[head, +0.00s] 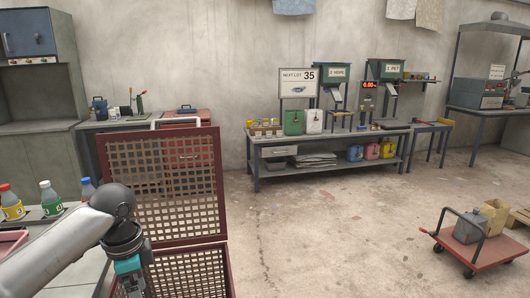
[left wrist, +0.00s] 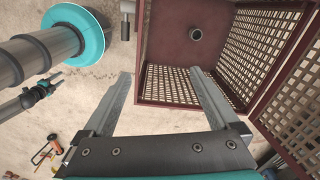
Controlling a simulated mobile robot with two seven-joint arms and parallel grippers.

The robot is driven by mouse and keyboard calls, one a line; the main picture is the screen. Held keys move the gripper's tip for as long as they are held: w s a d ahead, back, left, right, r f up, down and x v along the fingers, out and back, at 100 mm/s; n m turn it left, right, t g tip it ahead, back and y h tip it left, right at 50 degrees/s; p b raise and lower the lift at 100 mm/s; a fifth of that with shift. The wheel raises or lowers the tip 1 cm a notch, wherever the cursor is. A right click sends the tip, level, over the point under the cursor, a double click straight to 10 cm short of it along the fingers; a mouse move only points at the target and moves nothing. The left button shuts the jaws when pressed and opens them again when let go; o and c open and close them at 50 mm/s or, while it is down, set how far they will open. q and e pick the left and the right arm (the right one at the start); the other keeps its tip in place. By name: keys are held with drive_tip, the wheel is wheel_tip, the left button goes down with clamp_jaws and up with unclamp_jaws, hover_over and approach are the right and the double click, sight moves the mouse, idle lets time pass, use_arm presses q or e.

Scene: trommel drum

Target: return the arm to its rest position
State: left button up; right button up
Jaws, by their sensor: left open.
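My left arm comes in from the left in the head view, its wrist low beside the drum; the fingertips are hidden there. In the left wrist view my left gripper (left wrist: 158,72) is open, its two fingers wide apart with nothing between them. The trommel drum, a red-brown frame with mesh panels, stands in the head view with one mesh panel (head: 163,190) upright and its lower part (head: 190,270) partly cut off by the frame. In the left wrist view the drum (left wrist: 195,60) lies open beyond and right of the fingers.
Bottles (head: 47,198) with coloured caps stand in a tray at left, near my arm. A workbench (head: 270,170) with jugs and signs stands along the back wall. The middle floor is clear.

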use_arm(q)
drive_tip(key=s+d+f+h, duration=0.1)
drive_tip(key=s+d+f, duration=0.4)
drive_tip(key=d+f, duration=0.4)
drive_tip(key=s+d+f+n+t+h, duration=0.1)
drive_tip(key=s+d+f+n+t, duration=0.25)
drive_tip(key=s+n, duration=0.45)
drive_tip(key=s+a+n+y, duration=0.2)
drive_tip(key=s+a+n, duration=0.15)
drive_tip(key=s, duration=0.65)
wheel_tip(320, 180, down, 24)
drive_tip(key=s+m+g, duration=0.1)
drive_tip(key=s+g, duration=0.1)
drive_tip(key=s+a+f, duration=0.3)
drive_tip(key=s+f, duration=0.9)
drive_tip(key=s, duration=0.2)
drive_tip(key=shift+s+a+g, duration=0.15)
drive_tip(key=shift+s+g, duration=0.2)
drive_tip(key=shift+s, duration=0.05)
use_arm(e)
drive_tip(key=shift+w, duration=1.15)
